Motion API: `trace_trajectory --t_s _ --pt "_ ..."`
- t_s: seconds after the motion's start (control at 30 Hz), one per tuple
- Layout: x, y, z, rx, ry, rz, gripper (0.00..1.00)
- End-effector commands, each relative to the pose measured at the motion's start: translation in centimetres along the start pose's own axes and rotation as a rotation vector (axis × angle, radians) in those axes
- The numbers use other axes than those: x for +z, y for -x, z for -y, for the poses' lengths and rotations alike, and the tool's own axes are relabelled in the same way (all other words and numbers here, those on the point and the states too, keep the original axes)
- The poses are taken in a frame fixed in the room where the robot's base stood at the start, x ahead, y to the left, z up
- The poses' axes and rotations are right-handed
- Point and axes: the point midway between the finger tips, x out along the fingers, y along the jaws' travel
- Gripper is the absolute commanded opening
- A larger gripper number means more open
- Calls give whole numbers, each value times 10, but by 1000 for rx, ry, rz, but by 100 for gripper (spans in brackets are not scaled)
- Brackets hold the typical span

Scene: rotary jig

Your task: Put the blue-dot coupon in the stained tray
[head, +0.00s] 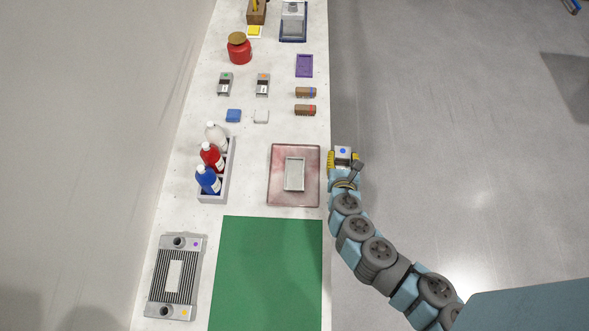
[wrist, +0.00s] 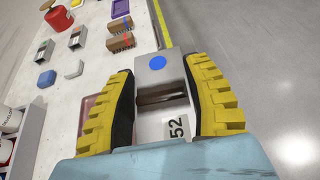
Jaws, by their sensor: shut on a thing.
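My gripper (head: 345,160) is shut on the blue-dot coupon (head: 343,152), a grey metal block with a blue dot on top. In the wrist view the coupon (wrist: 158,75) sits between the yellow finger pads, with a slot and a label reading "52" visible. My gripper holds it just off the right edge of the table, over the floor side. The stained tray (head: 273,175), pinkish with blotches, lies on the table to the left of my gripper. A small grey rectangular dish (head: 294,174) sits in its middle.
A green mat (head: 268,270) lies below the tray. A bottle rack (head: 207,193) with blue, red and white bottles stands left of it. Above are a blue block (head: 234,115), a white block (head: 261,116), brown brushes (head: 305,109) and two other coupons (head: 263,85).

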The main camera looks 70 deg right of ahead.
Motion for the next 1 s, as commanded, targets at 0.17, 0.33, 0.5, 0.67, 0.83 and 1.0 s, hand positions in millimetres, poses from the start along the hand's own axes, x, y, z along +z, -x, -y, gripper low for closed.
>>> trace_trajectory --t_s 0.17,0.33,0.5,0.67,0.83,1.0 --pt "-17 12 -12 50 21 -2 11" --pt "-22 12 -20 65 26 1 11" --pt "-28 3 -36 65 26 1 11" --pt "-33 -6 -53 67 27 1 11" --pt "-37 -15 -67 62 26 1 11" --pt "-40 -24 -86 64 23 3 11"
